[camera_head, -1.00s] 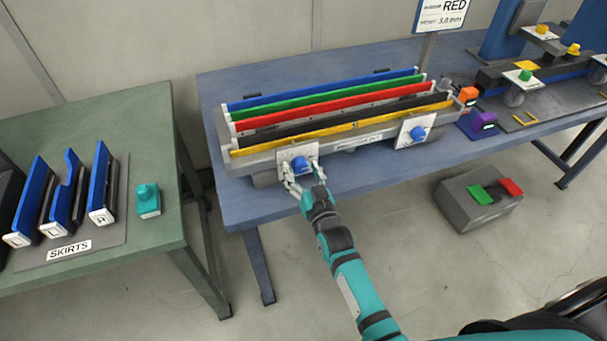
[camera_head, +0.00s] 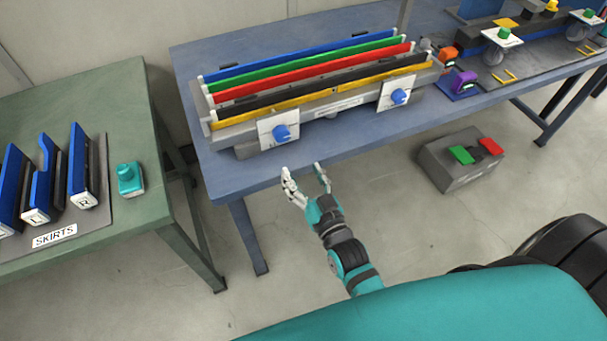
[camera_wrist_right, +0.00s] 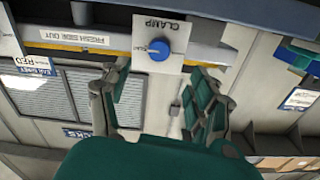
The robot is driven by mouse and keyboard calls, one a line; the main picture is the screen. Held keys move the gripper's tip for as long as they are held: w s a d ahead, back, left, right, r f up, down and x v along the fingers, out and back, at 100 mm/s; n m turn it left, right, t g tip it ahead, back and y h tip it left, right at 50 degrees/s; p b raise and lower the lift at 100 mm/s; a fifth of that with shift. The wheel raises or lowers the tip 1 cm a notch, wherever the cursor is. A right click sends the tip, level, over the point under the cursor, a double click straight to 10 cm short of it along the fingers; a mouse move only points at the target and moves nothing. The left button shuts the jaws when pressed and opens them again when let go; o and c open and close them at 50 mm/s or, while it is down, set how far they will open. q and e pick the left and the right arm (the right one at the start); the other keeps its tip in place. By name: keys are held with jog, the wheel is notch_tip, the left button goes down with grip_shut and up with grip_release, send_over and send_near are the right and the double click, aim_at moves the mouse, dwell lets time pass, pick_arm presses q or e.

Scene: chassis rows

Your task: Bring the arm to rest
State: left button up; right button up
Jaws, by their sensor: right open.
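My right gripper (camera_head: 306,183) is open and empty in the head view. It hangs in the air just off the front edge of the blue table (camera_head: 240,185), below the left clamp knob (camera_head: 281,132). In the right wrist view the open fingers (camera_wrist_right: 160,105) spread to either side, with the blue clamp knob (camera_wrist_right: 158,50) on its white plate beyond them. The gripper stands apart from the knob. My left gripper is not in view.
A fixture with several coloured strips (camera_head: 320,75) stands on the blue table. A green table (camera_head: 100,245) with blue skirts (camera_head: 80,165) and a teal object (camera_head: 130,178) is at left. A grey button box (camera_head: 462,160) sits on the floor at right.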

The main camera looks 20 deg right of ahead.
dwell(0.3)
jog(key=s+a+f+n+g+y, duration=0.1)
jog(key=s+f+g, duration=0.4)
jog(key=f, duration=1)
jog(key=s+a+f+n+g, duration=0.1)
jog(key=s+f+g, duration=0.35)
jog(key=f, duration=0.95)
jog(key=s+d+f+g, duration=0.2)
jog(key=s+f, duration=0.4)
jog(key=s, duration=0.3)
jog(key=s+d+f+n+g+h, duration=0.1)
jog(key=s+d+f+g, duration=0.2)
jog(key=s+f, duration=0.3)
jog(key=s+d+f+g, duration=0.2)
jog(key=s+f, duration=0.3)
jog(key=s, duration=0.9)
jog(key=shift+s+d+f+n+h, duration=0.3)
jog(key=shift+d+f+n, duration=0.1)
jog(key=shift+d, duration=0.15)
jog(key=shift+g, duration=0.25)
